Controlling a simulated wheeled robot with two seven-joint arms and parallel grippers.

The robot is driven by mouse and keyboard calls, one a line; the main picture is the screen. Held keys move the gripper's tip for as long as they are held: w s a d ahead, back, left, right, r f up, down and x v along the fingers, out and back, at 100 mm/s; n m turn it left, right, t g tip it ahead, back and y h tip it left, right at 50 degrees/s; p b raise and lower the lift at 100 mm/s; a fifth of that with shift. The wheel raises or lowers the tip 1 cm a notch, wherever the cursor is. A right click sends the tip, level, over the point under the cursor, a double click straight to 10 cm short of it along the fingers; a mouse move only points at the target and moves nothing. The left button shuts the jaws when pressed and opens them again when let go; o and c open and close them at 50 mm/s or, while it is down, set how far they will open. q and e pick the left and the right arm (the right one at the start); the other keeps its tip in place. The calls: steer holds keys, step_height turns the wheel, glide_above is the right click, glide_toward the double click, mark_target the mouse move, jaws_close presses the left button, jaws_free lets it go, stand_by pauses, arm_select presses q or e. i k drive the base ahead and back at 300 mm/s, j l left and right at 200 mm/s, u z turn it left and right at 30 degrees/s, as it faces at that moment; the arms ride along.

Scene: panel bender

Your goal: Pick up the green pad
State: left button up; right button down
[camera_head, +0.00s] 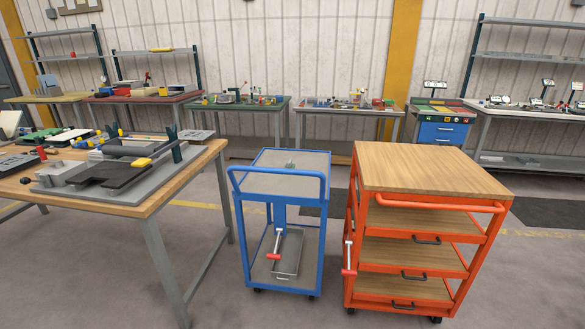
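No single thing stands out clearly as the green pad. A flat green item (38,137) lies among other parts at the back left of the near wooden table. A small grey-green object (290,164) sits on the top shelf of the blue cart (277,187), too small to make out. Small green patches also show on the blue-drawer bench (443,133) at the back right. Neither of my grippers shows in the head view.
The wooden table (150,208) at left holds grey fixtures. An orange cart (432,170) with a bare wooden top stands right of the blue cart, a narrow gap between them. A metal tray (289,254) sits on the blue cart's lower shelf. Workbenches line the back wall.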

mark_target(289, 166)
steer(key=u, duration=5.1)
steer(key=z, duration=5.1)
steer(key=i+j+z, duration=0.35)
steer(key=i+j, duration=0.35)
steer(key=i, duration=0.05)
